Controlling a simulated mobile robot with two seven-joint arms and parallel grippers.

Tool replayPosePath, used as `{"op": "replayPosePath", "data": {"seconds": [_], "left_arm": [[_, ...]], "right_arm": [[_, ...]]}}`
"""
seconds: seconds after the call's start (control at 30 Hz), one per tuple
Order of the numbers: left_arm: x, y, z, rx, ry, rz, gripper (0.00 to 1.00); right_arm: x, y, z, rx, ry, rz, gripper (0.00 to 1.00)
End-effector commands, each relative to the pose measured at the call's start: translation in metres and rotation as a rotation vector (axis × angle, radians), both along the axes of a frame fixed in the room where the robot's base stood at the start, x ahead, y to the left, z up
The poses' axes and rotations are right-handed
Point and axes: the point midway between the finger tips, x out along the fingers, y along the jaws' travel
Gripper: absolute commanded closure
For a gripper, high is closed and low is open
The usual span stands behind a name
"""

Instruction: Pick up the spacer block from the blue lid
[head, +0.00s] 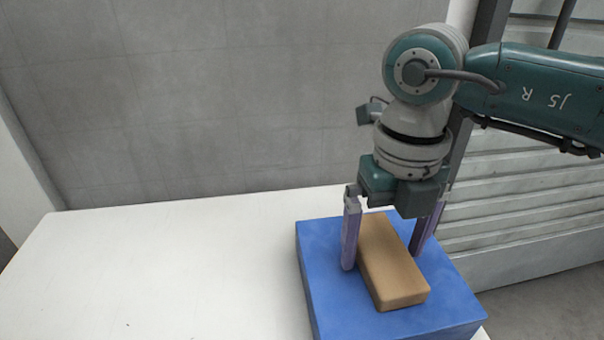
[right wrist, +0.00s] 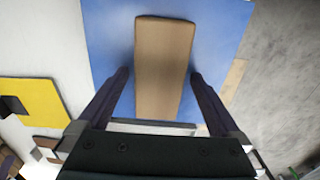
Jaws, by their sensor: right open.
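The spacer block (head: 393,272) is a tan rectangular block lying flat on the blue lid (head: 330,300), at the right end of the white table. It also shows in the right wrist view (right wrist: 163,62), on the blue lid (right wrist: 108,40). My right gripper (head: 383,260) points down over the block in the head view. Its two fingers are apart, one on each side of the block. In the right wrist view the fingers (right wrist: 160,78) flank the block with a visible gap on each side.
The white table (head: 160,270) is clear to the left of the lid. A grey wall (head: 200,100) stands behind it. Slatted grey panels (head: 530,195) are at the right. In the right wrist view a yellow item (right wrist: 38,98) with a dark part lies at the left.

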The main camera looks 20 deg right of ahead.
Motion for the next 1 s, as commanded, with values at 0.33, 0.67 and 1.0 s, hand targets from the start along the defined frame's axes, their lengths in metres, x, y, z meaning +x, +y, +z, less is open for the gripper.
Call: {"op": "replayPosePath", "data": {"seconds": [0.33,0.67,1.0], "left_arm": [[0.0000,0.0009,0.0001,0.004,-0.001,-0.003,0.50],[0.0000,0.0026,-0.0001,0.011,-0.001,-0.007,0.50],[-0.0001,0.0025,0.0000,0.010,0.000,-0.007,0.50]], "right_arm": [[0.0000,0.0002,0.0006,0.001,0.000,0.000,0.31],[0.0001,0.0002,0.0008,0.001,0.000,0.000,0.69],[0.0003,0.0003,0.0012,0.001,0.000,0.000,0.84]]}}
